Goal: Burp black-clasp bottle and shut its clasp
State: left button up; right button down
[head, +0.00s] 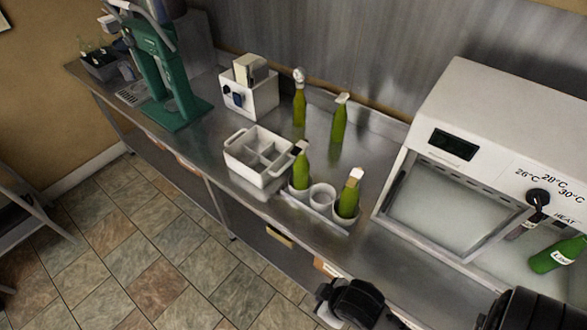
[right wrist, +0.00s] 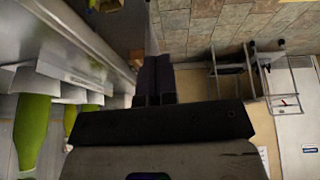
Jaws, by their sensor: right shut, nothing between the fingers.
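A green bottle with a dark top (head: 300,172) stands upright in the left cup of a white holder (head: 318,212) near the counter's front edge; its clasp is too small to read. A green bottle with a white and tan top (head: 348,198) stands in the right cup. My right gripper (head: 326,298) is low in the head view, by the counter's front edge and apart from the bottles. In the right wrist view its dark fingers (right wrist: 154,80) are together and empty. A large green bottle (right wrist: 32,130) shows at left there; I cannot tell which one. My left gripper is out of view.
Two green bottles (head: 299,108) (head: 339,124) stand at the back. A white divided crate (head: 262,178), a white caddy (head: 262,98) and a green bench device (head: 165,85) are to the left. A white heated cabinet (head: 470,110) with bottles inside stands at right. The holder's middle cup is empty.

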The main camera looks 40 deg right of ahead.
jog(key=w+a+r+m+t+y+b, duration=0.15)
jog(key=w+t+b, duration=0.3)
jog(key=w, duration=0.85)
jog(key=w+a+r+m+t+y+b, duration=0.1)
jog(key=w+m+t+b, duration=0.4)
jog(key=w, duration=0.8)
jog(key=w+a+r+t+y+b, duration=0.1)
jog(key=w+a+r+t+b, duration=0.15)
jog(key=w+b, duration=0.7)
jog(key=n+g+h+p, duration=0.4)
jog(key=n+g+h, duration=0.9)
jog(key=n+h, duration=1.45)
send_near(293, 151)
jog(key=d+m+h+p, duration=0.2)
jog(key=d, duration=0.1)
jog(key=w+d+r+m+p, duration=0.1)
jog(key=d, duration=0.1)
jog(key=shift+w+d+r+h, duration=0.1)
jog(key=shift+d+h, duration=0.1)
jog(key=shift+h, duration=0.2)
jog(key=shift+w+d+r+p, duration=0.1)
jog(key=shift+d+r+p, duration=0.2)
jog(key=shift+d+r, duration=0.15)
jog(key=shift+d+t, duration=0.1)
jog(key=shift+t, duration=0.3)
